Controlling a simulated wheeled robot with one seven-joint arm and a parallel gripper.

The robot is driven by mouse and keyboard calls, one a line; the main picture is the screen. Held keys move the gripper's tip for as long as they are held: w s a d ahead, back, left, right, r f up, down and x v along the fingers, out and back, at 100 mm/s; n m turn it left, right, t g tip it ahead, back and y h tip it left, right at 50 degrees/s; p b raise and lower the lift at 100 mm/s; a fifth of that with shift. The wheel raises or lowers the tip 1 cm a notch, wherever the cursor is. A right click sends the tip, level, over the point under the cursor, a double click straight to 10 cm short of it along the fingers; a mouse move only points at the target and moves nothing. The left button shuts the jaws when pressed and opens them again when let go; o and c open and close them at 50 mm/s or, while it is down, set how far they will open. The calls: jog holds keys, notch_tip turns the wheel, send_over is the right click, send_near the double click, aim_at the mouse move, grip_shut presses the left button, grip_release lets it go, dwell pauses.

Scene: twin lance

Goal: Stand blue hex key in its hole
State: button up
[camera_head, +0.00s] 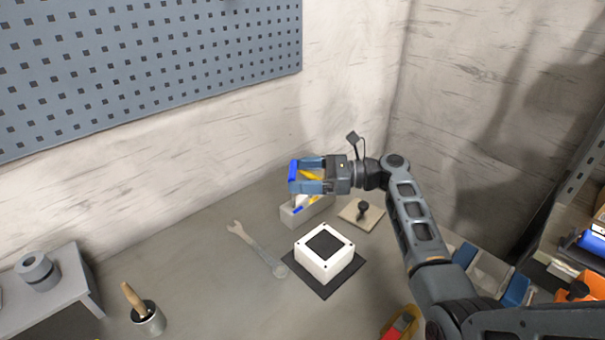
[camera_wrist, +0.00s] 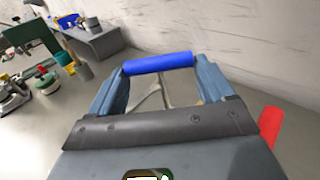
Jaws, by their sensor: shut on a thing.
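The blue hex key (camera_wrist: 158,63) is a blue bar lying crosswise between my two fingertips in the wrist view. In the head view its blue part (camera_head: 293,172) shows at the tip of my gripper (camera_head: 303,177). My gripper is shut on it and held up above a pale grey holder (camera_head: 293,216) on the bench. Yellow and blue parts show at the holder, partly behind my gripper. The hole for the blue key cannot be made out.
A white box with a dark top (camera_head: 325,263) stands on a black mat in front of the holder. A wrench (camera_head: 255,248) lies left of it. A board with a black knob (camera_head: 362,211) is to the right. A cup with a brush (camera_head: 148,320) stands front left.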

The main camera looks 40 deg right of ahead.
jog(key=shift+f, duration=0.4)
jog(key=o, duration=0.9)
jog(key=shift+o, duration=0.2)
jog(key=shift+f, duration=0.1)
jog(key=b+v, duration=0.1)
jog(key=v, duration=0.7)
jog(key=shift+b, duration=0.35)
jog(key=shift+w+r, duration=0.1)
jog(key=shift+r, duration=0.15)
